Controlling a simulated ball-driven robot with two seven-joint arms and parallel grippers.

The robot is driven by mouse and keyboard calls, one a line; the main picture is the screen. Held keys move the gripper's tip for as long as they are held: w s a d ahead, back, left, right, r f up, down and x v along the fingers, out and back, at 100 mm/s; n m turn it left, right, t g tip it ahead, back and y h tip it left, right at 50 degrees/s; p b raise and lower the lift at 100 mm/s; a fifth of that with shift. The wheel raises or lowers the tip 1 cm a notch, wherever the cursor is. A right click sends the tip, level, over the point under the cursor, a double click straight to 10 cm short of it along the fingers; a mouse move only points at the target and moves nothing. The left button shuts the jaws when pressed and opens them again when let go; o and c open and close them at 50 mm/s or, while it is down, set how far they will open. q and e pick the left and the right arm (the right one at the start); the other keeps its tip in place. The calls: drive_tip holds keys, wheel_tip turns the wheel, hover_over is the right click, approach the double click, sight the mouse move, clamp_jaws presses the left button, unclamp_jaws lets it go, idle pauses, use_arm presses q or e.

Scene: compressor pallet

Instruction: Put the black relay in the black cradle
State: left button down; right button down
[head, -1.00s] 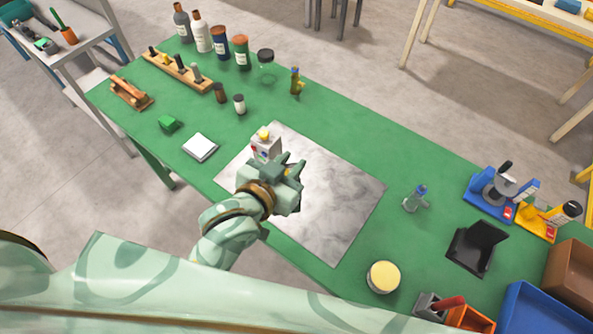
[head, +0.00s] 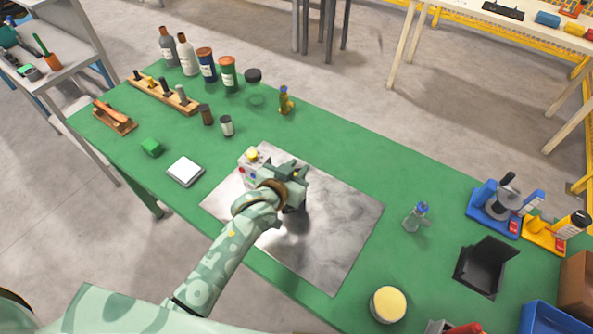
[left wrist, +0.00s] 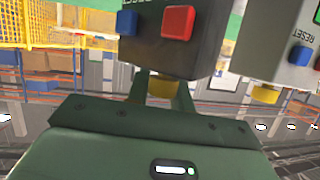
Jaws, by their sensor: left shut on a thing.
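The black relay (left wrist: 165,45) has a blue and a red button and a yellow knob in the left wrist view. My left gripper (head: 297,173) is shut on that knob; the fingers (left wrist: 162,92) show on both sides of it. In the head view the gripper hides most of the relay, and a dark part shows below it, over the metal plate (head: 335,225). I cannot tell whether the relay touches the plate. The black cradle (head: 483,268) stands empty at the right of the green table. My right gripper is not in view.
A light grey relay (head: 248,171) with a yellow knob stands close left of my gripper. A small glass bottle (head: 415,217) and a yellow-topped round container (head: 388,304) stand between the plate and the cradle. Blue (head: 492,208) and yellow (head: 540,236) stands are behind the cradle.

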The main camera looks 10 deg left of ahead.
use_arm(q)
drive_tip(key=shift+f, duration=0.2)
drive_tip(key=c, duration=1.2)
unclamp_jaws()
drive_tip(key=shift+c, duration=0.2)
